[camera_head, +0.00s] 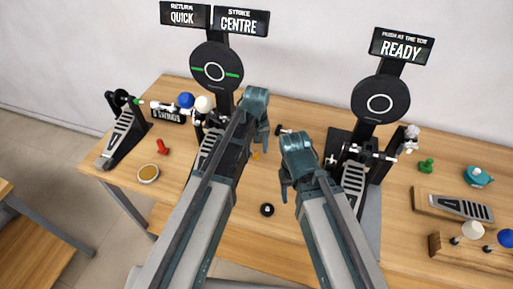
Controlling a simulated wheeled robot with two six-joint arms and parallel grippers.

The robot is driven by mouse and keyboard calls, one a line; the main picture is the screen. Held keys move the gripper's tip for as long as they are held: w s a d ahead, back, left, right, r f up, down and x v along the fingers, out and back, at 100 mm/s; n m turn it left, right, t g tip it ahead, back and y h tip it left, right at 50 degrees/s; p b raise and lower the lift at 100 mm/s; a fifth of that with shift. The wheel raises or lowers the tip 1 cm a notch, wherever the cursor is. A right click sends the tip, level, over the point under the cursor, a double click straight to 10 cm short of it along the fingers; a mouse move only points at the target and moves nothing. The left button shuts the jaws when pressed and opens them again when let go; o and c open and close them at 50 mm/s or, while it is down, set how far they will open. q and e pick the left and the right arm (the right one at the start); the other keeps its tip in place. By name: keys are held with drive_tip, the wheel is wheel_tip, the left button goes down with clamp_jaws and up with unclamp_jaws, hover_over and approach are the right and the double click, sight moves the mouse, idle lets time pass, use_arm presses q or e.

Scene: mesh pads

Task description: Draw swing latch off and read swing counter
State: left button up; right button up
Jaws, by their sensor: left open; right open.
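A small black counter sign that seems to read "5 SWINGS" (168,116) sits at the back left of the table, beside the left pedal. The middle pedal (208,148) stands under a round mesh pad (216,67) with two green marks. I cannot make out which part is the swing latch. My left gripper (257,104) is open, in front of the middle pedal and hiding part of it. My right gripper (295,158) is open and empty, left of the right pedal (353,182). Both appear apart from the pedals, their fingertips partly hidden.
Signs read "RETURN QUICK" (184,15), "STRIKE CENTRE" (241,21) and "PUSH AT THE TOE READY" (401,46). A left pedal (118,135), red peg (162,147), round tin (148,173), black disc (267,210), green peg (426,165) and beater rack (470,256) lie around.

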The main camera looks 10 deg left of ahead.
sight(256, 155)
use_arm(q)
wheel_tip(256, 155, up, 11)
drive_tip(key=p, duration=1)
use_arm(e)
wheel_tip(256, 155, up, 11)
